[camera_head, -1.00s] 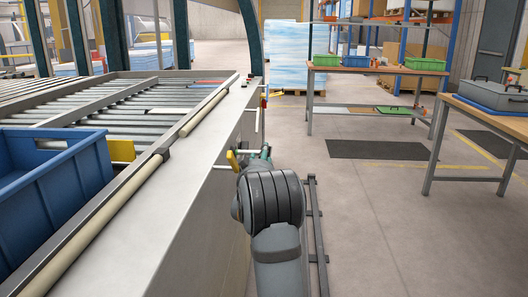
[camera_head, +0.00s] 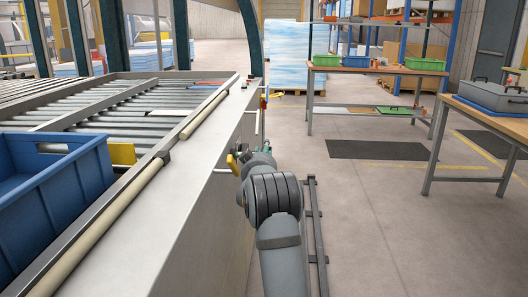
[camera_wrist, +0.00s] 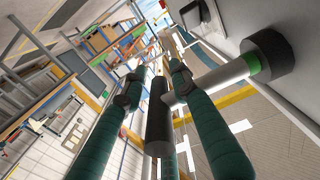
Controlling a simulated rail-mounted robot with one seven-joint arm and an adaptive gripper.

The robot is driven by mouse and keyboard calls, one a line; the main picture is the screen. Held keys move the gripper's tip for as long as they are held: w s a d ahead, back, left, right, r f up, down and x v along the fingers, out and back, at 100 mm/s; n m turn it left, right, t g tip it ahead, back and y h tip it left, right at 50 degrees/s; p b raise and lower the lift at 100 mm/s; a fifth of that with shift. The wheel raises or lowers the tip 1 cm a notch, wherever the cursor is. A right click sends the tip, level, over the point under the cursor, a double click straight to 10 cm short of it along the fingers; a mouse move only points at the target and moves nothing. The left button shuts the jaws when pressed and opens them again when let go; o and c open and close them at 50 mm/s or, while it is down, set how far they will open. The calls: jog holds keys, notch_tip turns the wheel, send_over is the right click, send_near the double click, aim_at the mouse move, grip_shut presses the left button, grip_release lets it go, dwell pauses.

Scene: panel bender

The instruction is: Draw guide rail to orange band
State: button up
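The guide rail shows in the wrist view as a pale rod (camera_wrist: 218,79) with a dark cylindrical grip (camera_wrist: 157,122) across its end. A green band (camera_wrist: 251,64) circles the rod beside a black collar on the machine's side. I cannot make out an orange band on it. My gripper (camera_wrist: 157,76) has its green fingers on either side of the dark grip, with gaps showing; it looks open. In the head view my gripper (camera_head: 254,155) is at the machine's right side, near a yellow part (camera_head: 232,164); its fingertips are small and partly hidden.
The machine's pale side wall (camera_head: 205,225) runs close along the left of my arm. A blue crate (camera_head: 55,195) sits by the roller bed (camera_head: 120,110). A workbench (camera_head: 470,118) stands at the right. Open floor (camera_head: 390,220) lies between.

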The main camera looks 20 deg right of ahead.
jog(key=c, duration=0.6)
grip_shut()
